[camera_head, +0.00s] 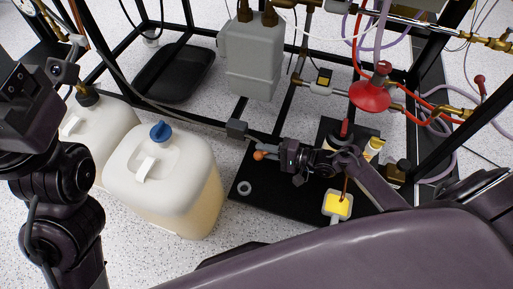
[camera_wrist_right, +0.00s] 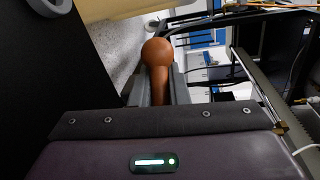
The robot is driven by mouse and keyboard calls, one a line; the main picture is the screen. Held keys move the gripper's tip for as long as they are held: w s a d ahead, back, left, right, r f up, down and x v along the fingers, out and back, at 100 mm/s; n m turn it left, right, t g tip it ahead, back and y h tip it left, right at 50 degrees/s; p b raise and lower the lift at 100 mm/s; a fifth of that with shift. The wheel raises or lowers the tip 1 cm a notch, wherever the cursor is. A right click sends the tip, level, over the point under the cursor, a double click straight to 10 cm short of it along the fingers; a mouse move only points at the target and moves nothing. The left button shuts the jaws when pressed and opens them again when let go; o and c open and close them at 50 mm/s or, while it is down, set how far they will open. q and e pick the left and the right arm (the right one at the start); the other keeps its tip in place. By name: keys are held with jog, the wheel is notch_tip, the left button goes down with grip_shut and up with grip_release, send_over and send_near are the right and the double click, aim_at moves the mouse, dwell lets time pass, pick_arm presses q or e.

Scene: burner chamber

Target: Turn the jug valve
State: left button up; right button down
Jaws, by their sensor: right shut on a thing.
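A white jug with a blue cap (camera_head: 165,185) stands upright left of a black mat. A second white jug (camera_head: 97,128) with a brass-coloured fitting on top (camera_head: 86,96) stands behind it, partly hidden by my left arm. I cannot tell which fitting is the valve. My right gripper (camera_head: 276,155) is over the mat, right of the front jug and apart from it. It is shut on an orange-brown round-headed rod (camera_head: 260,155), which shows between the fingers in the right wrist view (camera_wrist_right: 157,72). My left gripper (camera_head: 64,72) is near the rear jug; its jaws do not show clearly.
The black mat (camera_head: 262,196) bears a grey ring (camera_head: 244,188), a yellow-topped square item (camera_head: 337,206) and small bottles (camera_head: 373,149). A black tray (camera_head: 174,75) lies at the back left.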

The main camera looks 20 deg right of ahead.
jog(key=shift+s+a+y, duration=0.2)
jog(key=shift+a+y, duration=0.1)
jog(key=shift+a, duration=0.15)
jog(key=c, duration=1.4)
grip_release()
jog(key=shift+r, duration=0.1)
jog(key=shift+d, duration=0.1)
